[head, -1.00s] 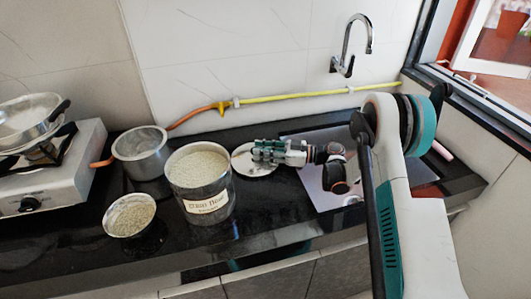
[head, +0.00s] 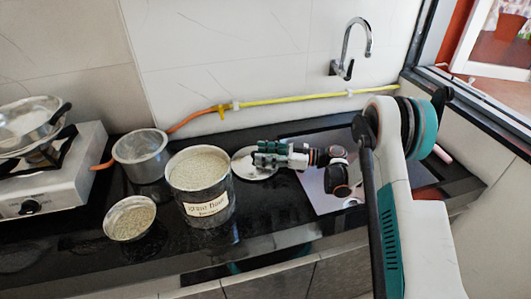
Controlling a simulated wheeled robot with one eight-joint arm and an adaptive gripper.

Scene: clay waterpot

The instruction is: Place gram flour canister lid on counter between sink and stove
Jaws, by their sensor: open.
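The gram flour canister (head: 201,188) stands uncovered on the black counter, full of pale grains, with a paper label on its front. A round silver lid (head: 243,165) lies on the counter just right of and behind the canister. My gripper (head: 256,160) is open and lies over the lid's right part, hiding some of it. I cannot tell whether the fingers touch the lid. The sink (head: 314,188) is to the right, partly hidden behind my arm. The stove (head: 42,182) is at the far left.
A metal pot (head: 140,157) stands between stove and canister. A small bowl of grain (head: 130,218) sits in front of it. A yellow and orange hose (head: 290,98) runs along the wall below the faucet (head: 345,68). Counter (head: 180,245) in front of the canister is clear.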

